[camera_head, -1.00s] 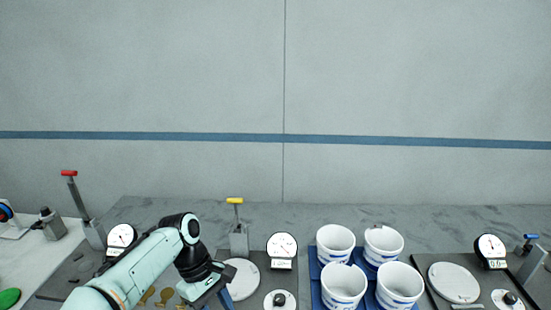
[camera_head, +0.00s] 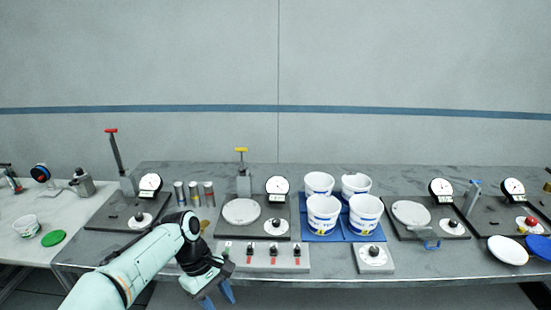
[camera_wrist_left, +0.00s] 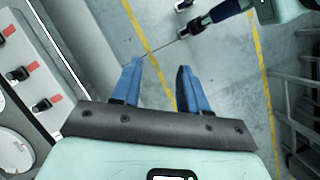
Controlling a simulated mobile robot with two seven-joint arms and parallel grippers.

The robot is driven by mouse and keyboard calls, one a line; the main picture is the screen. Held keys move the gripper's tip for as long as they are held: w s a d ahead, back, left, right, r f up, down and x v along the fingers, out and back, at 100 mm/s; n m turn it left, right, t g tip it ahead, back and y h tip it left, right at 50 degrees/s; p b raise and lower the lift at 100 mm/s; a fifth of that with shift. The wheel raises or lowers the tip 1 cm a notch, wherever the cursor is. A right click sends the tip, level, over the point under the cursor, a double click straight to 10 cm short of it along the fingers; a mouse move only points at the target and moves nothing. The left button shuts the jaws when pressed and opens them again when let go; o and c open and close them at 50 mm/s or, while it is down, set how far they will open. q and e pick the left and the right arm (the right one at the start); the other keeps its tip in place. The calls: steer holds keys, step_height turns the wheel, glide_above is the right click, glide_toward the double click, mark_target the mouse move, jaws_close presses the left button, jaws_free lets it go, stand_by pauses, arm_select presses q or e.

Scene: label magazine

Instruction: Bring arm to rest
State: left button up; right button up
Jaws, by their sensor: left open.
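My left arm comes in from the lower left in the head view. Its left gripper (camera_head: 218,295) hangs just in front of the grey table's (camera_head: 450,270) front edge, with blue fingers pointing down. In the left wrist view the two blue fingers of the gripper (camera_wrist_left: 158,88) stand apart with nothing between them, over the grey floor with yellow lines (camera_wrist_left: 245,100). My right gripper does not show for certain in either view.
A switch panel (camera_head: 262,262) with red-tipped switches lies close beside the gripper. White tubs (camera_head: 323,215) stand on a blue tray (camera_head: 340,236). Dial stations (camera_head: 278,188) line the table. A white side table (camera_head: 25,252) stands at left.

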arm_select(q)
step_height(320, 180, down, 24)
steer(key=m, duration=0.2)
steer(key=s+f+m+t, duration=0.1)
steer(key=s+f+m, duration=0.1)
steer(key=s+f, duration=0.6)
steer(key=s+f+m+t, duration=0.1)
steer(key=s+f+m, duration=0.1)
steer(key=s+f, duration=0.6)
steer(key=s, duration=0.6)
steer(key=shift+d+m, duration=0.3)
steer(key=shift+d, duration=0.05)
